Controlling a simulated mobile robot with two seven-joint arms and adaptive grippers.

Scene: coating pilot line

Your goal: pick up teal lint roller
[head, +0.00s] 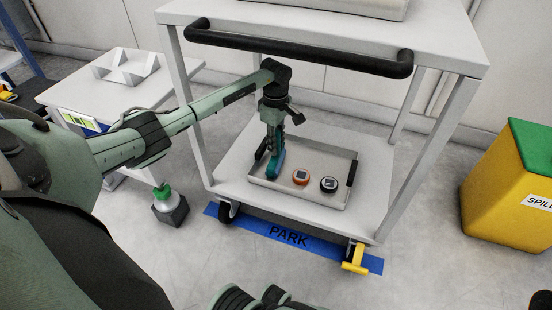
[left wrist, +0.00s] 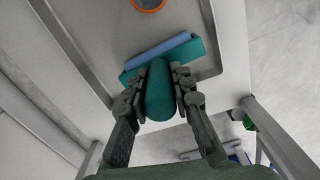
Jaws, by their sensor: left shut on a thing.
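The teal lint roller (head: 277,166) is at the left side of a shallow grey tray (head: 296,200) on the cart's lower shelf. My left gripper (head: 272,149) reaches down from above and is shut on it. In the left wrist view, the fingers (left wrist: 158,76) close on both sides of the lint roller's teal handle (left wrist: 159,92), and its crosswise head with a blue strip (left wrist: 162,55) lies beyond the fingertips. I cannot tell whether the roller touches the tray floor. Part of my right arm may show at the bottom edge of the head view; its fingers are not clear.
The cart's black handle (head: 300,56) and top shelf overhang the arm. A yellow bin (head: 505,180) stands right. A capped bottle (head: 164,198) stands left.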

